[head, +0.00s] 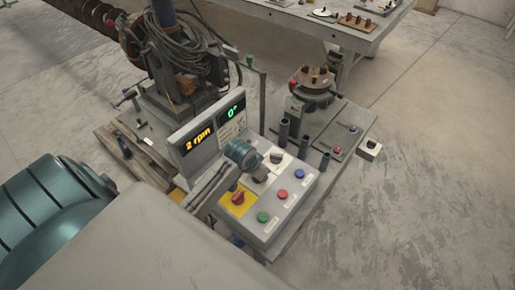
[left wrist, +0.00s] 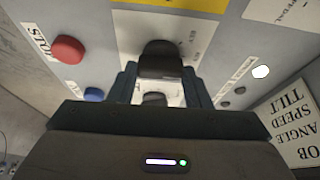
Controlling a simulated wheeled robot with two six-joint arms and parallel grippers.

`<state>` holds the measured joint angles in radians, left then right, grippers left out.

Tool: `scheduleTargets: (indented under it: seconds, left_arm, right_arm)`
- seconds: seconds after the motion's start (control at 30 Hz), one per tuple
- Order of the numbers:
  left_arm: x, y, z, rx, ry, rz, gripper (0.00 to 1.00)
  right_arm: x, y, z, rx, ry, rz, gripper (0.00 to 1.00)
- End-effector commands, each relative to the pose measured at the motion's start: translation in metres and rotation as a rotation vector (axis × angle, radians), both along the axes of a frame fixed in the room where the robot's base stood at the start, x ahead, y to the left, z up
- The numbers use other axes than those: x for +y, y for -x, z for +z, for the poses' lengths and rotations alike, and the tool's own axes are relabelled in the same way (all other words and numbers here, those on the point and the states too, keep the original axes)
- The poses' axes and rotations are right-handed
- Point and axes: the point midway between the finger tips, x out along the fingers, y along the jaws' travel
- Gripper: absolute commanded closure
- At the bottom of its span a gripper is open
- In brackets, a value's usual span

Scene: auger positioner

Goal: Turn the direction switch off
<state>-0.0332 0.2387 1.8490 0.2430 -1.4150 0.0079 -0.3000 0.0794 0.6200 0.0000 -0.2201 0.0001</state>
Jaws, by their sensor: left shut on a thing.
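The grey control box (head: 290,205) stands in the middle of the head view. In the left wrist view a black switch knob (left wrist: 158,58), taken as the direction switch, stands on a white label plate. Its small lettering is hard to read. My left gripper (left wrist: 160,76) has a finger on each side of this knob and is shut on it. In the head view, my left wrist covers part of the panel, and the fingers are mostly hidden. A second black knob (head: 277,158) sits farther along the panel. My right gripper is in neither view.
A red rotary switch (head: 238,198) on a yellow plate and green (head: 263,217), red (head: 283,193) and blue (head: 299,173) buttons lie close to the knob. The raised display (head: 208,134) reads 2 rpm and 0°. A pedestal (head: 313,88) stands behind.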

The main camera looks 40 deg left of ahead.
Motion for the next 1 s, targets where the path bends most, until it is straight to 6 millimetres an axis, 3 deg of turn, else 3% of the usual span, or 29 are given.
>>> scheduleTargets:
  seconds: [0.5, 0.53, 0.6, 1.0]
  left_arm:
    - [0.0007, -0.0003, 0.0010, -0.001, -0.002, -0.021, 0.79]
    - [0.0007, -0.0003, 0.0010, -0.001, -0.002, -0.021, 0.50]
    - [0.0007, -0.0002, 0.0008, -0.001, -0.002, -0.020, 0.36]
    - [0.0012, 0.0018, 0.0050, -0.002, -0.002, -0.020, 0.34]
  right_arm:
    - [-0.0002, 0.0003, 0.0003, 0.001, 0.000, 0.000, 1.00]
    - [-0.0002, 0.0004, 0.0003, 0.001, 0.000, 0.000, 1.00]
    - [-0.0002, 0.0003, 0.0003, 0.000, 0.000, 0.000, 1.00]
    - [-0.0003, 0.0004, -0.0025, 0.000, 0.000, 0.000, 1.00]
